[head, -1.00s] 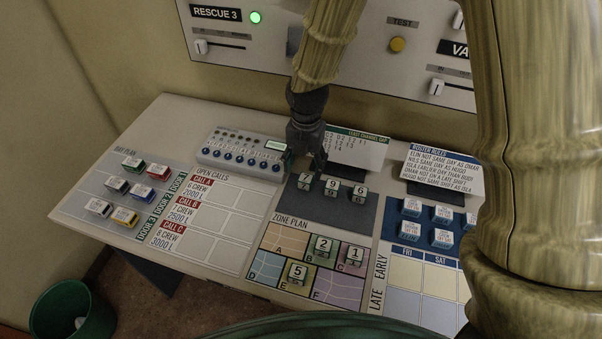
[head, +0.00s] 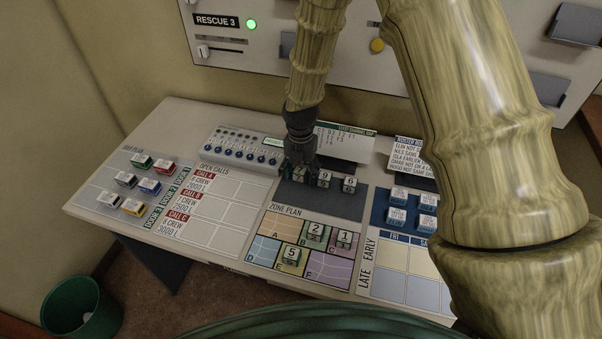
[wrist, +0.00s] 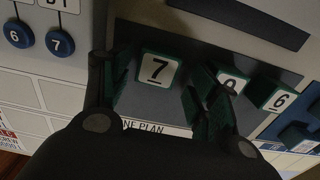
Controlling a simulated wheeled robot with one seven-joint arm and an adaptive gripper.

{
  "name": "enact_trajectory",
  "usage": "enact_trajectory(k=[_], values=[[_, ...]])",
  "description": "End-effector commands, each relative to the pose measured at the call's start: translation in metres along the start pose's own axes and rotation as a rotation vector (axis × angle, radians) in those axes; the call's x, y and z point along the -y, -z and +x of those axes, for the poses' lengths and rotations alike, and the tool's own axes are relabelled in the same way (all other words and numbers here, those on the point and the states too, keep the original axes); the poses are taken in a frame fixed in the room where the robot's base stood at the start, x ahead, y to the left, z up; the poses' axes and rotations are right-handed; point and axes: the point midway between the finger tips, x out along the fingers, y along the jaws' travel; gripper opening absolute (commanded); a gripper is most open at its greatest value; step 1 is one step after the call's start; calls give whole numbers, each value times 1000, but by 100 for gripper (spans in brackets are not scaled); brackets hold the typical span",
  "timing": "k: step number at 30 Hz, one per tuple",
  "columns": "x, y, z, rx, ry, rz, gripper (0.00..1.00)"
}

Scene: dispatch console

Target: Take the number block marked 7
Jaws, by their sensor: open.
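The number block marked 7 (wrist: 158,69) shows in the wrist view, its white face up, on the dark tray above the zone plan. My gripper (wrist: 152,88) is open, with one finger to the left of this block and the other to its right, between it and the block marked 9 (wrist: 232,82). I cannot tell whether either finger touches it. In the head view my gripper (head: 300,164) is over the left end of the tray (head: 318,198) and hides most of the 7 block.
The block marked 9 (head: 324,178) stands close to my right finger, with the 6 block (head: 349,184) beyond it. Blocks 2 (head: 315,233), 1 (head: 344,240) and 5 (head: 291,255) lie on the zone plan. A button panel (head: 240,148) stands to the left.

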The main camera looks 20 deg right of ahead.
Motion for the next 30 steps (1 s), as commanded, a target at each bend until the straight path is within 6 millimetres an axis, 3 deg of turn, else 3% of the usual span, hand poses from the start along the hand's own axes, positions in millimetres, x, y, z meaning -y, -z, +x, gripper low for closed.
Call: enact_trajectory(k=[4, 10, 12, 23, 30], values=[[-1, -1, 2, -2, 1, 0, 61], [-1, -1, 2, -2, 1, 0, 24], [-1, -1, 2, -2, 1, 0, 17], [-1, -1, 0, -2, 1, 0, 17], [-1, -2, -15, 0, -1, 0, 17]])
